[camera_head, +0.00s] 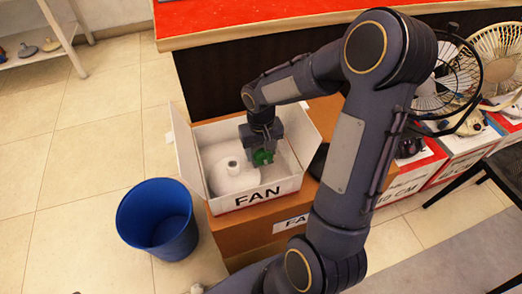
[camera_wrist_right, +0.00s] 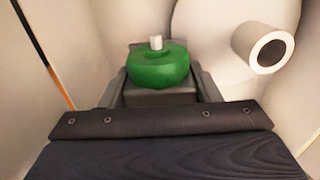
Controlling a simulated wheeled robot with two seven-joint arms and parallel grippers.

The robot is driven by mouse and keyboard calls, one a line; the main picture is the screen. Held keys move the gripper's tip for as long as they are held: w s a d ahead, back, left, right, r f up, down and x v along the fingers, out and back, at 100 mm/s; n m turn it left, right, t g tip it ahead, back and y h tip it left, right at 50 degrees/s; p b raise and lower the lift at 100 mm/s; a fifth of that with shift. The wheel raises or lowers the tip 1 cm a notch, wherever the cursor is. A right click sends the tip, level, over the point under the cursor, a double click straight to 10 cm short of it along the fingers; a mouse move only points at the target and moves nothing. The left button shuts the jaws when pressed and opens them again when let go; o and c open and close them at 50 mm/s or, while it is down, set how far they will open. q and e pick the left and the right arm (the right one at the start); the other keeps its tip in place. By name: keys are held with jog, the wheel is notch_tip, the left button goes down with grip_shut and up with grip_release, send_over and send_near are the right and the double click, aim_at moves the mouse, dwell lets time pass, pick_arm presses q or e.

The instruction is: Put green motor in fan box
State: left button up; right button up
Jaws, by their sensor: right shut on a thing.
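The green motor (camera_head: 262,157) is held by my right gripper (camera_head: 264,150) inside the open white fan box (camera_head: 272,193), labelled FAN. In the right wrist view the green motor (camera_wrist_right: 158,66), with a short pale shaft on top, sits between the two fingers of the right gripper (camera_wrist_right: 160,88), which is shut on it. A white fan base (camera_head: 232,174) with a raised tube lies in the box, left of the motor in the head view. The box floor under the motor is hidden, so I cannot tell whether the motor touches it. My left gripper is not in view.
The fan box stands on a brown carton (camera_head: 245,233). A blue bin (camera_head: 157,219) stands on the floor to its left. A red-topped counter (camera_head: 270,18) is behind. Fans (camera_head: 498,58) and cartons (camera_head: 463,155) stand at the right.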

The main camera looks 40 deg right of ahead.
jog(key=shift+f+b, duration=0.35)
jog(key=shift+f, duration=0.05)
jog(key=o, duration=1.4)
jog(key=shift+r, duration=0.1)
